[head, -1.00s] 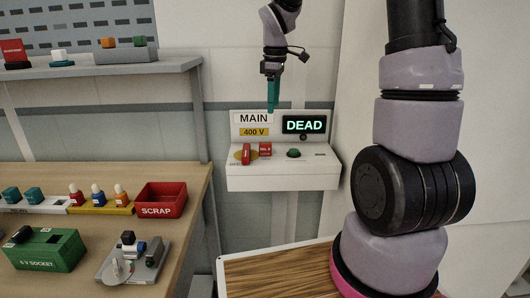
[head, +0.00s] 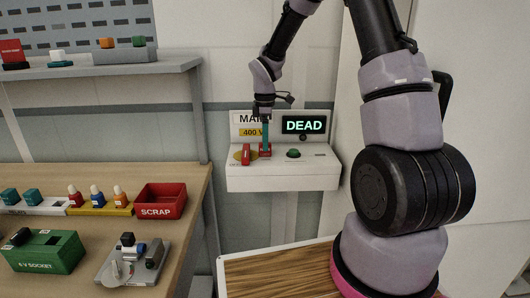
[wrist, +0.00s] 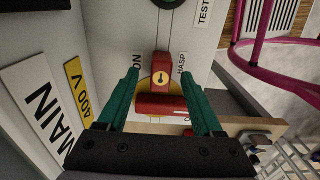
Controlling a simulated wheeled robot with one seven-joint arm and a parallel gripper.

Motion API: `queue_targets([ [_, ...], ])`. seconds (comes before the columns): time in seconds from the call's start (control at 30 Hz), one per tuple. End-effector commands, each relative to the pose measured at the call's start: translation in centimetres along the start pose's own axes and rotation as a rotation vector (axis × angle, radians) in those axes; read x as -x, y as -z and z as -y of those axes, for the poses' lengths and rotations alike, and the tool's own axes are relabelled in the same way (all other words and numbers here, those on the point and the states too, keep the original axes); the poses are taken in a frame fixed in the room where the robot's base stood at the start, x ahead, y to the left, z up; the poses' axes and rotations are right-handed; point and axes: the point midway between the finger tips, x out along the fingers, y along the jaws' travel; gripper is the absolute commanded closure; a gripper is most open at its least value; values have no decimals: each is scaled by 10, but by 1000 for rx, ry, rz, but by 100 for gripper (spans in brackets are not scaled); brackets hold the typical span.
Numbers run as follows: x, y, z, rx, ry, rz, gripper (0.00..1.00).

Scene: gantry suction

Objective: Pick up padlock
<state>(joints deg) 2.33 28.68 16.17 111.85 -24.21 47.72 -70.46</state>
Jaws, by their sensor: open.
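The red padlock (wrist: 161,67) with a yellow keyhole mark is at the HASP label on the white MAIN switch box. In the head view the padlock (head: 268,154) is partly covered by my gripper. Beside it is the red switch handle (wrist: 160,106) on a yellow disc; it also shows in the head view (head: 246,154). My gripper (wrist: 161,80) is open, its teal fingers to either side of the padlock and handle, holding nothing. In the head view my gripper (head: 265,150) is at the padlock; contact cannot be told.
The switch box (head: 285,180) has a green button (head: 293,153) to the right and a lit DEAD display (head: 304,125) above. The workbench at left carries a red SCRAP bin (head: 161,201) and a green 6 V socket box (head: 48,251).

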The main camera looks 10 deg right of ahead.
Motion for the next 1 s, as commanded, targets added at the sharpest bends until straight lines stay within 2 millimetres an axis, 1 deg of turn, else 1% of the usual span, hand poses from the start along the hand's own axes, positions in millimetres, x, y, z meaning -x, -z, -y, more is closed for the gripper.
queue_targets([
  [0.03, -9, 1, 2, 0, 4, 1, 32],
  [0.1, -18, 0, 1, 0, 3, 1, 32],
  [0.2, -25, 0, 1, -1, 2, 1, 32],
  [0.43, -27, 0, 1, -2, 0, 0, 32],
  [0.47, -27, 0, 1, -2, 0, 0, 36],
  [0.5, -26, 0, 1, -2, 0, 0, 52],
  [0.57, -26, 0, 1, -2, 0, 0, 75],
  [0.6, -26, 0, 1, -2, 0, 0, 90],
  [0.63, -26, 0, 1, -2, 0, 0, 100],
  [0.9, -26, 0, 0, -2, 0, 0, 100],
  [1.0, -21, 0, 0, -1, -2, 0, 100],
])
